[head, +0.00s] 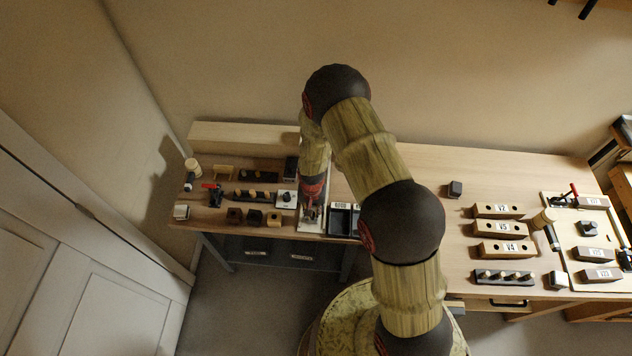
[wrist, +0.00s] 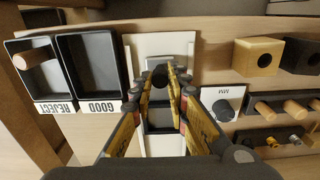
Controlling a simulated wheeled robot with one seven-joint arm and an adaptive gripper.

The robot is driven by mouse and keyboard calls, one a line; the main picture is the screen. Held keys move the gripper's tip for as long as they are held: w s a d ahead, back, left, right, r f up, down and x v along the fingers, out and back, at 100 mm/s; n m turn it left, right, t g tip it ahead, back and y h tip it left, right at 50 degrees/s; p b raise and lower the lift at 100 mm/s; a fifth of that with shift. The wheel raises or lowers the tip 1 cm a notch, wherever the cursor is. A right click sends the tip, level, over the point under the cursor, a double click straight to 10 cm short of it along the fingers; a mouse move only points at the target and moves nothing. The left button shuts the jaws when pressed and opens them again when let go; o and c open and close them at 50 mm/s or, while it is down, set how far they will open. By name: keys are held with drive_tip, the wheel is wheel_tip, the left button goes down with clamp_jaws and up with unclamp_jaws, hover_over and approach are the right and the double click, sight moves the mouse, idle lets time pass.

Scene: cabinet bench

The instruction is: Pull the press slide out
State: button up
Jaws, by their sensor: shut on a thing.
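The press shows in the wrist view as a pale slide plate (wrist: 162,43) with a dark block (wrist: 159,117) on it, partly hidden by my fingers. My gripper (wrist: 166,78) is over this plate, its fingers shut on a small dark knob (wrist: 159,73) that seems to belong to the slide. In the head view my gripper (head: 311,207) reaches down over the pale press base (head: 309,226) on the left bench, and my arm hides part of it. How far the slide stands out cannot be told.
Two black trays marked REJECT (wrist: 38,75) and GOOD (wrist: 92,70) stand close beside the press. The right bench (head: 400,165) holds labelled blocks V2 (head: 499,211) and V4 (head: 504,249).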

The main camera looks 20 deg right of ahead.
drive_tip(key=shift+s+a, duration=0.2)
drive_tip(key=shift+s, duration=0.25)
drive_tip(key=shift+s+a, duration=0.3)
drive_tip(key=shift+s, duration=0.45)
drive_tip(key=o, duration=0.8)
drive_tip(key=shift+c, duration=0.2)
drive_tip(key=shift+o, duration=0.3)
drive_tip(key=shift+r, duration=0.15)
wheel_tip(320, 180, up, 7)
drive_tip(key=p, duration=0.3)
drive_tip(key=shift+p, duration=0.3)
drive_tip(key=shift+s, duration=0.15)
